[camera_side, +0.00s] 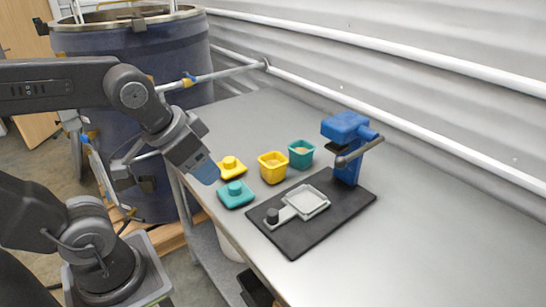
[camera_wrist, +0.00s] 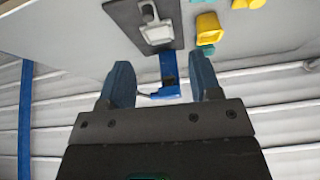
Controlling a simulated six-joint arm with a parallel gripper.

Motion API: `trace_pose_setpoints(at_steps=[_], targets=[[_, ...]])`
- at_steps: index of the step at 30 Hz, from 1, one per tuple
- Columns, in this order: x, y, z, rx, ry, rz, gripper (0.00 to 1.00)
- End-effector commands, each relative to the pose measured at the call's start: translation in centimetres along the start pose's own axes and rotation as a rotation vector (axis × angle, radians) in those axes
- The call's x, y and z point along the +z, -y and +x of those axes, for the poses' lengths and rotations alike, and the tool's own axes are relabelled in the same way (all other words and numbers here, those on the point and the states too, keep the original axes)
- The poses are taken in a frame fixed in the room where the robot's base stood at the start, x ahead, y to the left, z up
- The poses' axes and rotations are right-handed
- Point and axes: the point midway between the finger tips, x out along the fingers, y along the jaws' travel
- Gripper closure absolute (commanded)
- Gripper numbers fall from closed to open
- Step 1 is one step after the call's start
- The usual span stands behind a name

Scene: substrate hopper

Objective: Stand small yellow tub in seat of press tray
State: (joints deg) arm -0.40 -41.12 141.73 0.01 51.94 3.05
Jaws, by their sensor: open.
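The small yellow tub (camera_side: 272,167) stands upright on the grey table with light material inside. It also shows in the wrist view (camera_wrist: 208,28). The press tray (camera_side: 306,201) is a light grey square with a dark-knobbed handle, lying on the black base board; it also shows in the wrist view (camera_wrist: 155,33). Its seat looks empty. My gripper (camera_side: 206,172) is in the air left of the tub, above the table's left edge, apart from everything. In the wrist view its blue fingers (camera_wrist: 163,82) are spread with nothing held between them.
A blue press (camera_side: 346,145) with a lever stands at the back of the black board (camera_side: 310,235). A teal tub (camera_side: 301,153) stands behind the yellow one. Yellow (camera_side: 231,168) and teal (camera_side: 236,194) knobbed lids lie to the left. The table's right side is clear.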

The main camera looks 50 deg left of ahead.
Motion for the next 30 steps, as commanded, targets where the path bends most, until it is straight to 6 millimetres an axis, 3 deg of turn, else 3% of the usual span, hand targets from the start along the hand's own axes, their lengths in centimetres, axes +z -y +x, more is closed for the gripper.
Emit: trace_pose_setpoints(at_steps=[8, 14, 18, 24, 30], targets=[[-7.3, 2.6, 2.4, 0.019, 0.154, 0.455, 0.15], [-12.8, 5.7, 6.9, 0.110, 0.269, 0.865, 0.15], [-15.6, 8.2, 11.1, 0.210, 0.327, 1.137, 0.15], [-17.4, 11.1, 16.2, 0.340, 0.357, 1.418, 0.15], [-17.7, 12.0, 18.1, 0.393, 0.358, 1.521, 0.15]])
